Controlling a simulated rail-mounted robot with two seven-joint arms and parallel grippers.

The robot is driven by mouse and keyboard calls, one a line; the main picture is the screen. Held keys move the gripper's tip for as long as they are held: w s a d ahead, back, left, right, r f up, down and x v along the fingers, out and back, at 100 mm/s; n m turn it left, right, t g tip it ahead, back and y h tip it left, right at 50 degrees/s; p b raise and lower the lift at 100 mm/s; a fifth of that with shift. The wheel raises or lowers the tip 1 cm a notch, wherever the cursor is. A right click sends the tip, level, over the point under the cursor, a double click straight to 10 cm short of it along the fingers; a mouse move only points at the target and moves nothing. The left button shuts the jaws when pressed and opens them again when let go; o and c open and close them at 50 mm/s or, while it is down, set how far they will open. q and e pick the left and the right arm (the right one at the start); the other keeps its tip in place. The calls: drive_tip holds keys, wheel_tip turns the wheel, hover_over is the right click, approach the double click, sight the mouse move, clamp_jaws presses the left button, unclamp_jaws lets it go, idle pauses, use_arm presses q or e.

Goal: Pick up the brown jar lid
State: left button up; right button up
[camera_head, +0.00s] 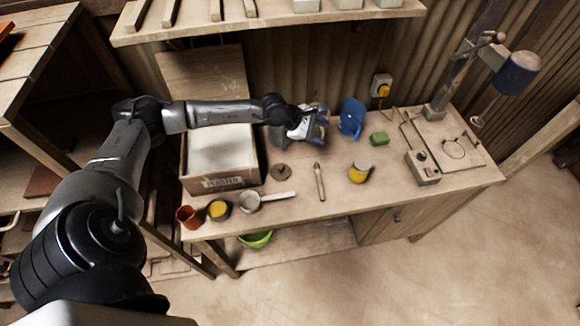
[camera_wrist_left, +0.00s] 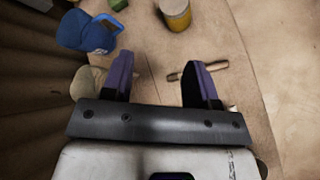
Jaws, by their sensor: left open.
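The brown jar lid (camera_head: 281,171) is a small dark round disc with a knob, lying flat on the workbench between the plaster box and a wooden-handled tool. It does not show in the left wrist view. My left gripper (camera_head: 319,130) is above the back of the bench, behind and to the right of the lid, apart from it. In the left wrist view its two purple fingers (camera_wrist_left: 160,80) stand apart, with nothing between them. My right gripper is not in view.
The plaster box (camera_head: 221,183) stands left of the lid. A handled pot (camera_head: 249,202), a yellow-topped jar (camera_head: 219,210) and a terracotta cup (camera_head: 189,216) line the front edge. The tool (camera_head: 320,181), yellow cup (camera_head: 359,172), blue jug (camera_head: 352,117) and green block (camera_head: 379,139) are rightward.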

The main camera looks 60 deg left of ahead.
use_arm(q)
drive_tip(key=s+a+f+m+g+y, duration=0.3)
drive_tip(key=a+f+m+g, duration=0.1)
drive_tip(key=f, duration=0.1)
drive_tip(key=m+g+y, duration=0.2)
drive_tip(key=m+g, duration=0.3)
drive_tip(key=m, duration=0.2)
hover_over(280, 167)
wheel_tip(280, 167, down, 10)
drive_tip(key=shift+r, duration=0.1)
drive_tip(key=shift+d+f+p, duration=0.15)
drive_tip(key=shift+f+p, duration=0.45)
drive_tip(key=shift+f, duration=2.2)
clamp_jaws()
